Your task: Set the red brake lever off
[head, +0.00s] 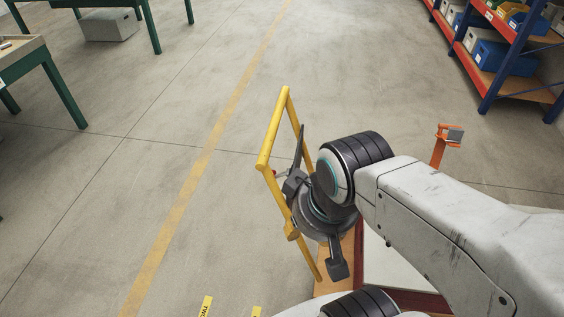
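A small red piece (274,172), which looks like the red brake lever, shows just inside the yellow tubular frame (272,135), at the left of my gripper. Most of it is hidden, and I cannot tell its position. My gripper (318,205) is at the frame, with one dark finger pointing up and the other down, spread wide apart. It looks open and empty. I cannot tell whether it touches the lever or the frame.
An orange post (439,148) with a grey top stands at the right. A red and blue shelf (508,60) with bins is at the upper right. Green-legged tables (62,92) stand at the left. The floor between is clear, with a yellow line (205,160).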

